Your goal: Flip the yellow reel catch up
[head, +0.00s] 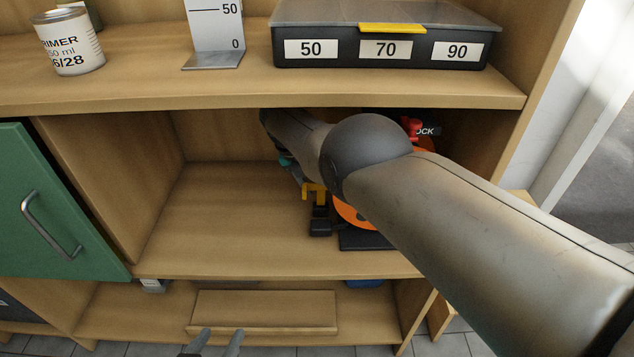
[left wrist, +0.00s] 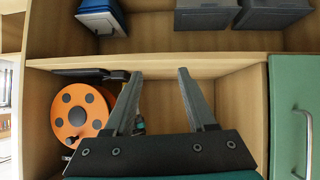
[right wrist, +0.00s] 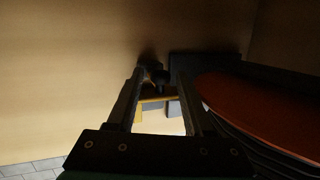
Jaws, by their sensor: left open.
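The orange reel (head: 352,214) stands on its dark base in the middle shelf bay, mostly hidden behind my right arm. Its yellow catch (head: 315,190) shows at the reel's left, above a black block (head: 320,222). In the right wrist view the catch (right wrist: 157,99) lies between the two fingers of my right gripper (right wrist: 160,74), which stand apart; contact cannot be told. The reel's orange disc (right wrist: 265,110) is at the right there. My left gripper (head: 210,342) is open and empty, low in front of the shelf. The left wrist view shows the reel (left wrist: 80,112) beyond it.
A red part (head: 412,127) and a partly hidden label (head: 427,131) are above the reel. A black case (head: 390,48) and a tin (head: 70,42) stand on the upper board. A green door (head: 55,205) is at the left. The bay's left floor (head: 215,225) is clear.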

